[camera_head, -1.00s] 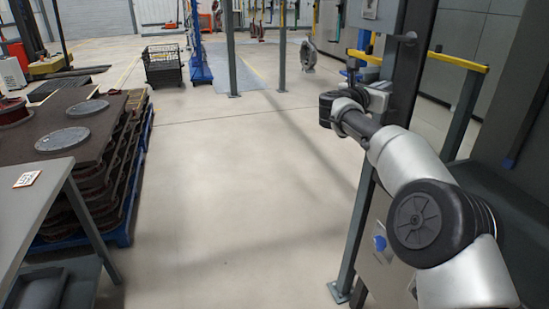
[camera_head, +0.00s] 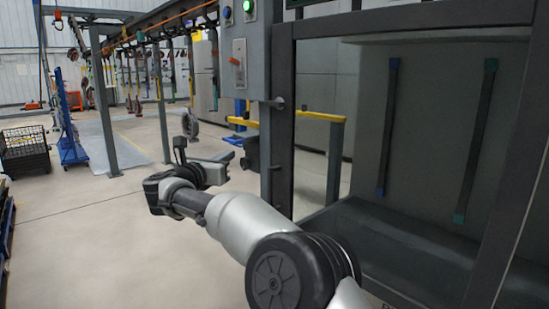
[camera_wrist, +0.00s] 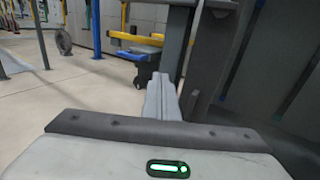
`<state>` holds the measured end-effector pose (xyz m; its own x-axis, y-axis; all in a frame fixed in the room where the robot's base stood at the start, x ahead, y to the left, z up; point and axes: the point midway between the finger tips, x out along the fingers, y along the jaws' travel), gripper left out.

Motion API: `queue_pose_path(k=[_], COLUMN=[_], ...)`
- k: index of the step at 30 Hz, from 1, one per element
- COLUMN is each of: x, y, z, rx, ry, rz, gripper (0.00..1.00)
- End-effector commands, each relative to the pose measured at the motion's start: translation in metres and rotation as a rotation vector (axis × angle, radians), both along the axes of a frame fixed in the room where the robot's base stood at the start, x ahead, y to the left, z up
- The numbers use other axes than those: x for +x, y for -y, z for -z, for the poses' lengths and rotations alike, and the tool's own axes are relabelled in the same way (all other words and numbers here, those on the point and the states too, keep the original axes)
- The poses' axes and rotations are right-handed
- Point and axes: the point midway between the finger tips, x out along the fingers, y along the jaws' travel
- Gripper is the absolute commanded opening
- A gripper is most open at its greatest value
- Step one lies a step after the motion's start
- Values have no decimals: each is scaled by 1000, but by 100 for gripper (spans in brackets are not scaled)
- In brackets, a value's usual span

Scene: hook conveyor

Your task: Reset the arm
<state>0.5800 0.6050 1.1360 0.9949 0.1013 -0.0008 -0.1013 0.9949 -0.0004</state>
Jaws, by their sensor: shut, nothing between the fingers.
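My arm reaches forward through the middle of the head view. My gripper (camera_head: 230,156) is at its far end, left of the grey post. In the wrist view my gripper's fingers (camera_wrist: 160,80) show together, shut and empty. They point toward the grey post (camera_wrist: 174,50) and a yellow rail. Nothing is held, and no contact with the post shows.
A control box (camera_head: 243,50) with a green light is on the post. A dark-framed booth (camera_head: 420,140) stands close on the right. A yellow rail (camera_head: 318,115) is behind. A wire basket (camera_head: 26,152) stands far left. Open floor (camera_head: 110,240) lies left of my arm.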

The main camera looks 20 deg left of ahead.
Motion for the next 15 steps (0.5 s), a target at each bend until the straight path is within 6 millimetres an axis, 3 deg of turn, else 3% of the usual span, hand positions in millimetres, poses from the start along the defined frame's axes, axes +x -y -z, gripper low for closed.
queue_pose_path(k=[4, 7, 11, 15], x=[-1, 2, 8, 3], y=[0, 2, 14, 47], z=[-1, -18, -80, -147], rx=[-3, -43, -236, -654], ry=[2, 34, 168, 376], rz=[-2, -28, -129, -261], gripper=[0, 0, 0, 0])
